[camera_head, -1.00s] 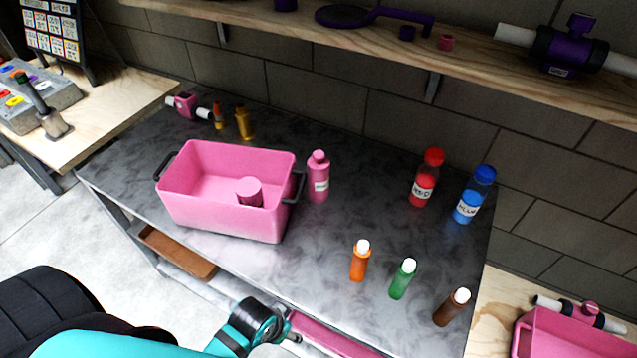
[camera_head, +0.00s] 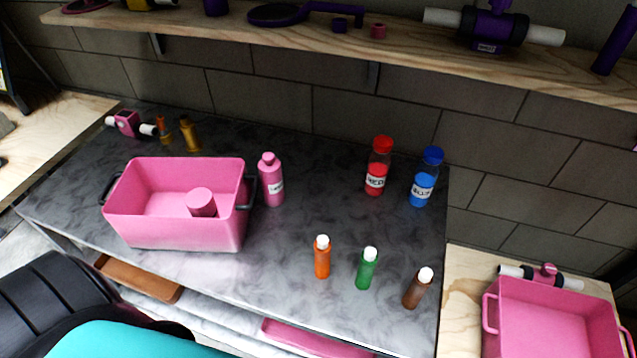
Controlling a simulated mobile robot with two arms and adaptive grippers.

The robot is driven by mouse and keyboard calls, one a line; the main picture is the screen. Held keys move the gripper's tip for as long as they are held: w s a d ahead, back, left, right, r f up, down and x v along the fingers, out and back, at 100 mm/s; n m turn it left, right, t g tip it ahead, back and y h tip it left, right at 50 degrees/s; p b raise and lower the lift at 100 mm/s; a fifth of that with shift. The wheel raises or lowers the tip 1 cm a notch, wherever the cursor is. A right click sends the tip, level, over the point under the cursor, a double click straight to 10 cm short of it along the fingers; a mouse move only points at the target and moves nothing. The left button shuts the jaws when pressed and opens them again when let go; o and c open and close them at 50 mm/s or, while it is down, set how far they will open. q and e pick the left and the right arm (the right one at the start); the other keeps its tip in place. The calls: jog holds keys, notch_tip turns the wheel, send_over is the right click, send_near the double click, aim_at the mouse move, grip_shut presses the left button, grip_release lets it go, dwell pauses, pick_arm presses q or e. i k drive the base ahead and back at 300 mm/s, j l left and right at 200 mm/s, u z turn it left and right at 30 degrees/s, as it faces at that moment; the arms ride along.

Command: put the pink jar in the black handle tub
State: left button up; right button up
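The pink tub with black handles (camera_head: 180,236) stands on the grey marbled table at the left. A short pink cylinder (camera_head: 201,203), which looks like the pink jar, sits inside it toward the right end, upright or slightly tilted. A pink bottle (camera_head: 271,182) with a white label stands upright outside the tub, beside its right handle. Neither gripper shows in this view. Only part of my own arm, teal and black, shows at the bottom left.
Red (camera_head: 377,168) and blue (camera_head: 425,180) bottles stand at the table's back right. Small orange (camera_head: 322,259), green (camera_head: 366,270) and brown (camera_head: 417,290) bottles stand near the front right. Another pink tub (camera_head: 548,318) is at the lower right. A wooden shelf (camera_head: 400,62) runs above.

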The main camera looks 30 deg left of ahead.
aim_at(165, 210)
jog(key=k+j+z, duration=0.15)
jog(key=j+z, duration=0.15)
jog(key=k+j+z, duration=0.3)
jog(key=j, duration=0.2)
jog(key=k+j+z, duration=0.15)
jog(key=j+z, duration=0.15)
jog(key=j, duration=0.1)
